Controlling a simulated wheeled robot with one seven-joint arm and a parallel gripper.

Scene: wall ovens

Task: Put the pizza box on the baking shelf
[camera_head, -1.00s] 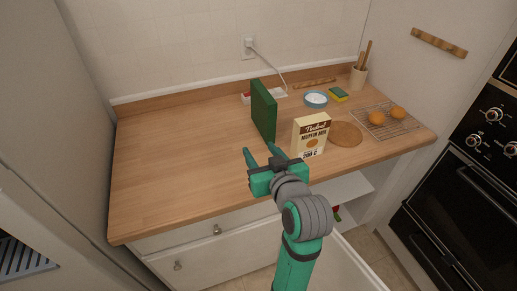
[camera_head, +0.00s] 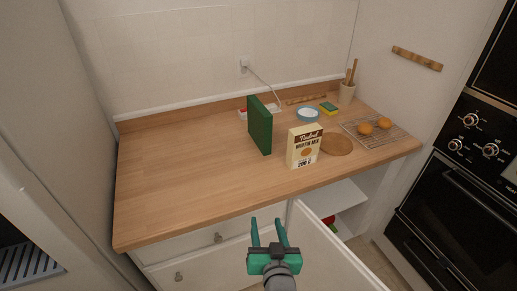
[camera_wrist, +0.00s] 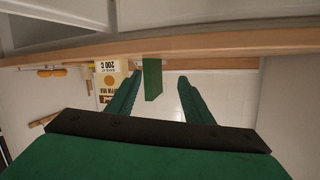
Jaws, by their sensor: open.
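The green box (camera_head: 260,125), which looks like the pizza box, stands upright on its edge on the wooden counter, left of the muffin mix box. My gripper (camera_head: 269,232) is open and empty in front of the counter's front edge, with its fingers pointing toward the counter. In the wrist view, upside down, the green box (camera_wrist: 152,79) shows beyond and between the open fingers of my gripper (camera_wrist: 155,84), apart from them. The wall oven (camera_head: 455,200) is at the right with its door shut. No baking shelf can be made out for certain.
A muffin mix box (camera_head: 304,148) stands close to the right of the green box. A round wooden board (camera_head: 336,144), a wire rack (camera_head: 385,138) with oranges, and a blue bowl (camera_head: 307,114) are farther right. A cabinet door (camera_head: 325,250) hangs open below. The counter's left side (camera_head: 185,180) is clear.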

